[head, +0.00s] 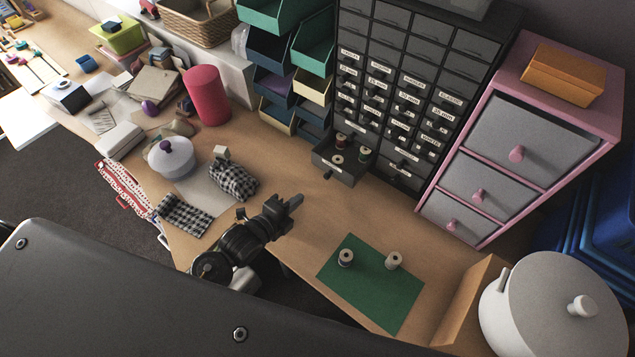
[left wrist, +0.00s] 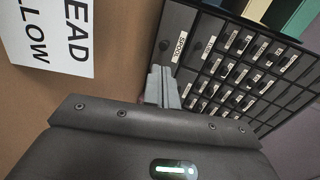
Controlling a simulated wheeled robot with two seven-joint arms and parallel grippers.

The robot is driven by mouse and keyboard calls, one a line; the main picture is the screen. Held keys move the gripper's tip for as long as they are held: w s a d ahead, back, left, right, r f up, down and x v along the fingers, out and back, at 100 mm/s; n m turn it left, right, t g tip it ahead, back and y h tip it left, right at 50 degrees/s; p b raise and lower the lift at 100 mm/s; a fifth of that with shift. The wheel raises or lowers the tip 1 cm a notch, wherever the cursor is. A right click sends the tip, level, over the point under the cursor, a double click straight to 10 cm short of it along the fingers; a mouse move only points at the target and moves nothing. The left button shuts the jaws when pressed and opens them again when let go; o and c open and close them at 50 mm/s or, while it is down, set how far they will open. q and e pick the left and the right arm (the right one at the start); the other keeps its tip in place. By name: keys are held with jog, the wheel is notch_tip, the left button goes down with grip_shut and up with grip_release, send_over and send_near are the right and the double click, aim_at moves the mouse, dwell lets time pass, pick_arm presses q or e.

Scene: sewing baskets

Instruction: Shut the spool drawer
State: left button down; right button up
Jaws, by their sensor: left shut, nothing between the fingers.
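The spool drawer (head: 326,168) is pulled out from the bottom of the dark cabinet (head: 405,75), with several thread spools inside. Its small dark knob faces my side. In the left wrist view, a dark drawer front with a label reading like "SPOOL" (left wrist: 181,47) and a round knob shows just beyond my fingers. My left gripper (head: 296,199) is shut and empty, over the table in front of the drawer and apart from it in the head view. Its closed fingers (left wrist: 162,86) point toward the cabinet in the wrist view. My right gripper is not in view.
A green mat (head: 358,292) with two pale spools lies to the right of my gripper. A checkered cloth bundle (head: 234,181) and white lidded pot (head: 171,160) lie left. A pink-framed drawer unit (head: 516,130) stands right of the cabinet. Bare tabletop lies before the drawer.

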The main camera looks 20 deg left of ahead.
aim_at(325, 178)
pick_arm(q)
jog(key=p+x, duration=0.1)
jog(key=x, duration=0.8)
jog(key=shift+w+d+r, duration=0.1)
jog(key=shift+r, duration=0.05)
jog(key=shift+w+d+p, duration=0.2)
jog(key=shift+w+p, duration=0.1)
jog(key=shift+w, duration=0.1)
